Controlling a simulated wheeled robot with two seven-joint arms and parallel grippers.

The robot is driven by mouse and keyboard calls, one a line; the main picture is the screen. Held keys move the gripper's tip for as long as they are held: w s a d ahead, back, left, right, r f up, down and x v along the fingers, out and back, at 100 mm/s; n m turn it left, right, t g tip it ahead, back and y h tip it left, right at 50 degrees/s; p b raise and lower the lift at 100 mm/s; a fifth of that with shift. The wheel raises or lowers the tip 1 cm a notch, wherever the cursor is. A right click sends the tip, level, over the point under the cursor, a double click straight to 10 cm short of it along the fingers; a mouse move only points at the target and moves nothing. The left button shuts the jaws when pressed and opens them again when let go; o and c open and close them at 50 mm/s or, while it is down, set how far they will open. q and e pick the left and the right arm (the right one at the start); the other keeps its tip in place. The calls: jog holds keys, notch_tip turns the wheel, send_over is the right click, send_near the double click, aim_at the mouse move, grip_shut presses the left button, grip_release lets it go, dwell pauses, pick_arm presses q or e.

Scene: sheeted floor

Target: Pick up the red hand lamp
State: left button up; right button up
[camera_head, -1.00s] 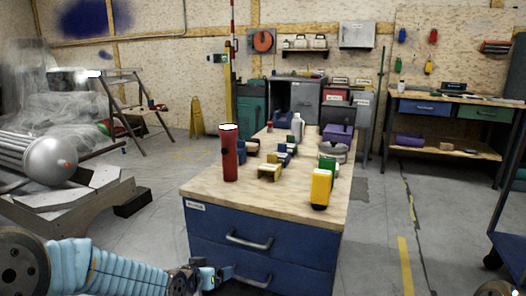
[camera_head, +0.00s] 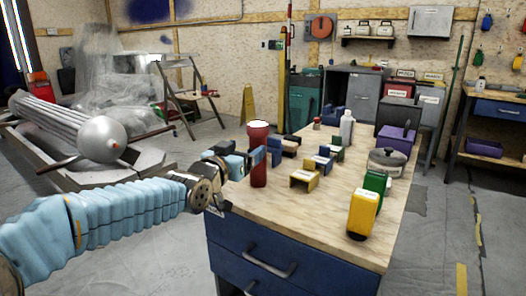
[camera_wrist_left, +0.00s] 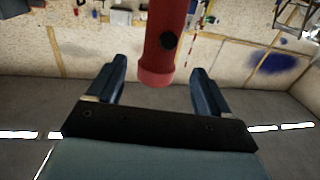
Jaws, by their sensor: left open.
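The red hand lamp (camera_head: 259,168) stands upright on the near left part of the wooden bench top (camera_head: 320,215), its pale round end up. My right gripper is not in view.
Several blue and yellow blocks, a yellow-and-green object (camera_head: 363,213), a lidded pot (camera_head: 387,162) and a white bottle (camera_head: 346,128) stand to the right on the bench. The front of the bench top near the lamp is clear. Blue drawers (camera_head: 270,258) are below.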

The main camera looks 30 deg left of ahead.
aim_at(254, 144)
pick_arm(q)
jog(key=w, duration=0.4)
jog(key=shift+w+a+f, duration=0.1)
jog(key=shift+w+a, duration=0.05)
jog(key=shift+w, duration=0.2)
jog(key=w, duration=0.2)
jog(key=w+f+p, duration=0.1)
jog(key=w, duration=0.2)
jog(key=shift+a, duration=0.2)
jog(key=c, duration=1.2)
